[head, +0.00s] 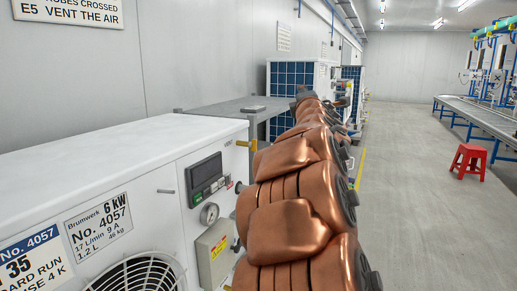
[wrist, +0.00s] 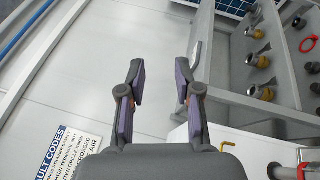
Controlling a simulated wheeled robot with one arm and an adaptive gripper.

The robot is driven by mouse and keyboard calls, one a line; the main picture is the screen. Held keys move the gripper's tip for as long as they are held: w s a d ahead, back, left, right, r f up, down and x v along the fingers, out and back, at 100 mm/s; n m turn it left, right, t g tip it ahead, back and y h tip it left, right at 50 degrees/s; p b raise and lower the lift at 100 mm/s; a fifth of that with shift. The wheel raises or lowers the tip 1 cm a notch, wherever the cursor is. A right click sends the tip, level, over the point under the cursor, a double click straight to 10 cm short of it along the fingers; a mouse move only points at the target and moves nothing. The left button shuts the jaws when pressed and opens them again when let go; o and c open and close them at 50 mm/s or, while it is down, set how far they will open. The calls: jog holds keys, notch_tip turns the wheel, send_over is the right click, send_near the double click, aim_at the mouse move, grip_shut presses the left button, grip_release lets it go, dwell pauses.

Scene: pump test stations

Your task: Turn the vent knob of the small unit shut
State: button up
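A white unit (head: 110,165) marked No. 4057 and 6 kW stands at the left front in the head view. My arm hides part of the panel. In the wrist view my gripper (wrist: 160,72) is open, with nothing between its fingers. A white unit (wrist: 235,155) with a yellow handle (wrist: 238,139) is at lower right there.
A grey frame (wrist: 203,75) with several brass fittings (wrist: 262,61) stands right of my gripper in the wrist view. A grey bench (head: 225,108) and another white unit (head: 292,75) lie farther back. A red stool (head: 468,160) stands right; the aisle floor (head: 410,210) is clear.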

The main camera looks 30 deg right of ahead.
jog(key=w+r+n+t+y, duration=0.1)
jog(key=w+n+t+y, duration=0.2)
jog(key=n, duration=0.3)
jog(key=n+g+y+b, duration=0.3)
jog(key=n+g+y, duration=0.1)
jog(key=n+y, duration=1.55)
send_near(254, 145)
jog(key=w+a+r+n+h, duration=0.1)
jog(key=n+h, duration=0.1)
jog(key=p+x, duration=0.2)
jog(key=x, duration=0.5)
jog(key=shift+r, duration=0.15)
jog(key=shift+w+a, duration=0.1)
jog(key=shift+w, duration=0.05)
grip_shut()
